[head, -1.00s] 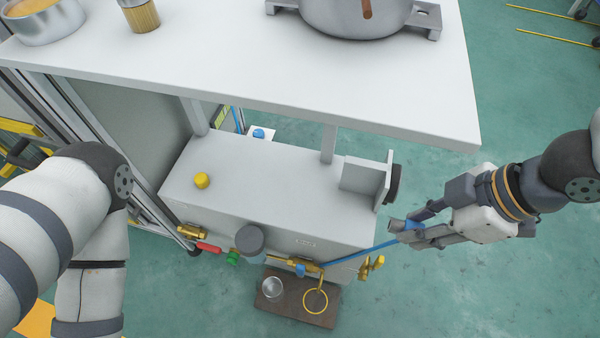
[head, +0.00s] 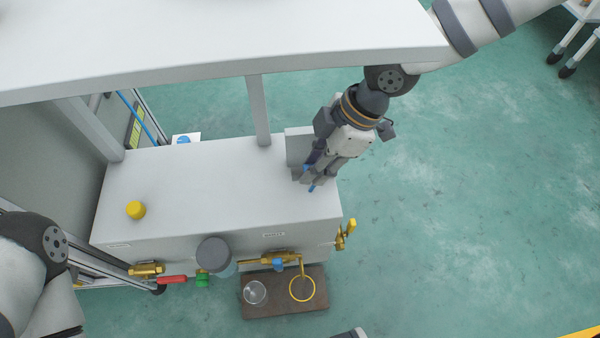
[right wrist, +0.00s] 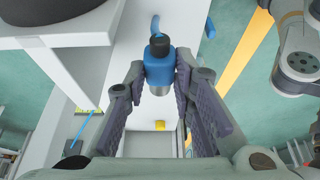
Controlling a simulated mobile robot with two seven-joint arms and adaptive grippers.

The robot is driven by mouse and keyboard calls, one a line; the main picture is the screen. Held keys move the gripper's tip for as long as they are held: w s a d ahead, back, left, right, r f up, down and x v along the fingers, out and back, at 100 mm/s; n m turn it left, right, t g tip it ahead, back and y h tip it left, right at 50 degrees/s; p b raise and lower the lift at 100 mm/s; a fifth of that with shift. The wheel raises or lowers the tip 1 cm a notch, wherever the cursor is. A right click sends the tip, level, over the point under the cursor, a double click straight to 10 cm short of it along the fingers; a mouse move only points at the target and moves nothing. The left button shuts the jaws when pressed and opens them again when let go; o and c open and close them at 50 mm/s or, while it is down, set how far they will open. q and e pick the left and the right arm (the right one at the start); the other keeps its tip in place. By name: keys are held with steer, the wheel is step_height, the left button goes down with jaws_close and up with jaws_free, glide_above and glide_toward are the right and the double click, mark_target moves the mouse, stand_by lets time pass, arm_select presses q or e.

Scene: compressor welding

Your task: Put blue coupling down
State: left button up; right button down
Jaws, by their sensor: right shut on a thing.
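The blue coupling (right wrist: 160,68) is held between the fingertips of my right gripper (right wrist: 160,80). It has a dark collar at one end and a metal tip at the other, and a short piece of blue hose (right wrist: 155,25) shows beyond the collar. In the head view my right gripper (head: 311,178) is above the right end of the white box top (head: 200,185), by the grey bracket (head: 299,146). Only small blue bits of the coupling (head: 311,188) show there. I cannot tell whether it touches the box. My left gripper is out of view.
A yellow cap (head: 136,210) sits on the box top. Brass valves (head: 278,258) line its front, above a brown board (head: 265,307) with a glass and a yellow ring.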

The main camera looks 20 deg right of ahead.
mark_target(305, 166)
steer(key=w+f, duration=0.1)
steer(key=w+a+f+b, duration=0.1)
steer(key=f, duration=0.2)
steer(key=f+b, duration=0.1)
steer(key=f, duration=0.2)
steer(key=shift+w+a, duration=0.2)
steer(key=shift+w, duration=0.1)
steer(key=shift+r, duration=0.25)
steer(key=c, duration=1.6)
jaws_free()
steer(key=shift+f, duration=0.15)
steer(key=shift+c, duration=0.2)
steer(key=p+v, duration=0.3)
steer(key=v, duration=0.9)
